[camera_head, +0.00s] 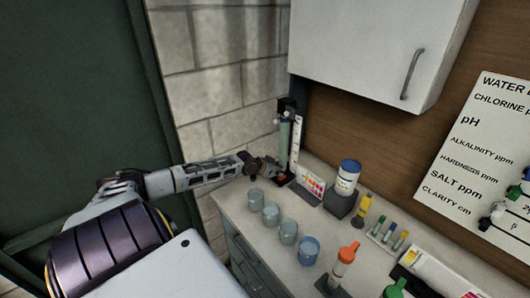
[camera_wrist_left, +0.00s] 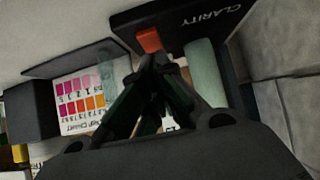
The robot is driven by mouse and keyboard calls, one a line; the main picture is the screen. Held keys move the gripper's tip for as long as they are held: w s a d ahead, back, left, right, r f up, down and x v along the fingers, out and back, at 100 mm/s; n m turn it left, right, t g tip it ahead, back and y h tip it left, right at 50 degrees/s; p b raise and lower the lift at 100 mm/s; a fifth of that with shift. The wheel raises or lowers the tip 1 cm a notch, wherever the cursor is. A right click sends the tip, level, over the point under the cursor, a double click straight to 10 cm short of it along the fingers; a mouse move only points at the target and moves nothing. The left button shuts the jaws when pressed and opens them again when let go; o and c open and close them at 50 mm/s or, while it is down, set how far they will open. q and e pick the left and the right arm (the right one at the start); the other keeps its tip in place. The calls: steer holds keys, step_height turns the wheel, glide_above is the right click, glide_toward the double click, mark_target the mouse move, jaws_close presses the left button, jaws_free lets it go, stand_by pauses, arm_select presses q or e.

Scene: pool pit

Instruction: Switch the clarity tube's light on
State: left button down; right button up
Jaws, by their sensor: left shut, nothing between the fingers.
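The clarity tube (camera_head: 284,142) stands upright in the back corner of the counter, pale green, on a dark base. In the left wrist view the tube (camera_wrist_left: 205,72) rises beside the base (camera_wrist_left: 190,22), which is marked CLARITY. An orange-red switch (camera_wrist_left: 149,39) sits on the base near its edge. My left gripper (camera_head: 272,170) is at the foot of the tube. In the wrist view its fingertips (camera_wrist_left: 160,60) are shut, empty, and right by the switch; I cannot tell if they touch it. Whether the light is lit is unclear. My right gripper is not in view.
A color chart (camera_head: 312,186) stands close beside the tube. Several clear cups (camera_head: 270,213) line the counter's front edge. A white-and-blue jar (camera_head: 347,177) on a dark block and bottles stand to the right. A wall cabinet (camera_head: 375,50) hangs above.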

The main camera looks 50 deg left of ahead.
arm_select(q)
steer(key=shift+s+r+p, duration=0.15)
steer(key=shift+r+p, duration=0.8)
steer(key=shift+r, duration=0.4)
steer(key=shift+s+a+r, duration=0.15)
steer(key=shift+s+r, duration=0.05)
steer(key=shift+s, duration=0.35)
steer(key=shift+v, duration=2.15)
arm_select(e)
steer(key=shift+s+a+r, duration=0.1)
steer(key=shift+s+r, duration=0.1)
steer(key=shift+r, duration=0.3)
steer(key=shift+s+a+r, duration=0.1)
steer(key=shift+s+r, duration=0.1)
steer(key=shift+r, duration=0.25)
arm_select(q)
steer(key=shift+v, duration=1.1)
steer(key=shift+v, duration=1.15)
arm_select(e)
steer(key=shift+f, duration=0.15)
arm_select(q)
steer(key=shift+r, duration=0.1)
steer(key=shift+w+r+b, duration=0.1)
steer(key=shift+b, duration=0.25)
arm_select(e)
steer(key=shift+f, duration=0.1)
